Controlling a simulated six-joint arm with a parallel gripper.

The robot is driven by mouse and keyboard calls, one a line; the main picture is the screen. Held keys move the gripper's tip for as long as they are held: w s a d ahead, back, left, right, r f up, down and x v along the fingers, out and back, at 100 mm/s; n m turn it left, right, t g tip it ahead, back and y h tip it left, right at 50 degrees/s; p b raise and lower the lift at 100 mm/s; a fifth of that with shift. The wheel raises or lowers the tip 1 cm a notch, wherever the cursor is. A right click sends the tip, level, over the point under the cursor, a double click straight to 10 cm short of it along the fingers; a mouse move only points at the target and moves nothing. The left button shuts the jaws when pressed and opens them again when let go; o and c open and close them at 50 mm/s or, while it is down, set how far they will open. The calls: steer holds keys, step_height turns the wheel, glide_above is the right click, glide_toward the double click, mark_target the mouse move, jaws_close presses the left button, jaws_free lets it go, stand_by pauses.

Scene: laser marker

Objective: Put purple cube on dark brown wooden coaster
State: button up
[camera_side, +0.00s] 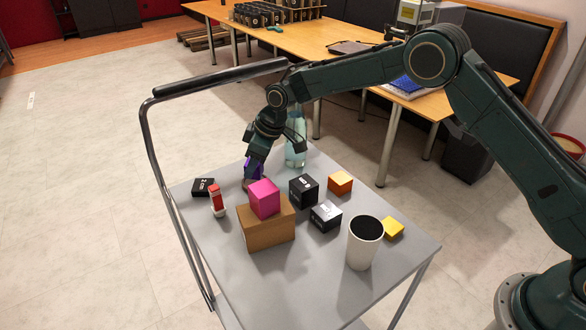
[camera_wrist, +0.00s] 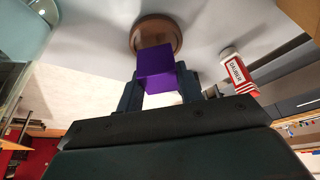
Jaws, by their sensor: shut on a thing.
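The purple cube (camera_wrist: 157,66) is between the two fingers of my gripper (camera_wrist: 160,84) in the wrist view, and the gripper is shut on it. In the side view the cube (camera_side: 253,167) shows under my gripper (camera_side: 255,160), at the far left part of the grey table. The round dark brown wooden coaster (camera_wrist: 157,28) is just past the cube in the wrist view, partly hidden by it. In the side view only a sliver of the coaster (camera_side: 246,184) shows below the cube. I cannot tell whether the cube touches the coaster.
A brown box (camera_side: 267,232) with a pink cube (camera_side: 264,198) on it stands nearer the camera. A red and white bottle (camera_side: 217,202), a black box (camera_side: 203,187) and a clear bottle (camera_side: 296,150) stand around the coaster. Dark, orange and yellow blocks and a white cup (camera_side: 362,246) are to the right.

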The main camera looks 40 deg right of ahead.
steer(key=shift+f, duration=0.95)
steer(key=shift+f, duration=0.1)
steer(key=o, duration=1.1)
steer(key=v, duration=1.2)
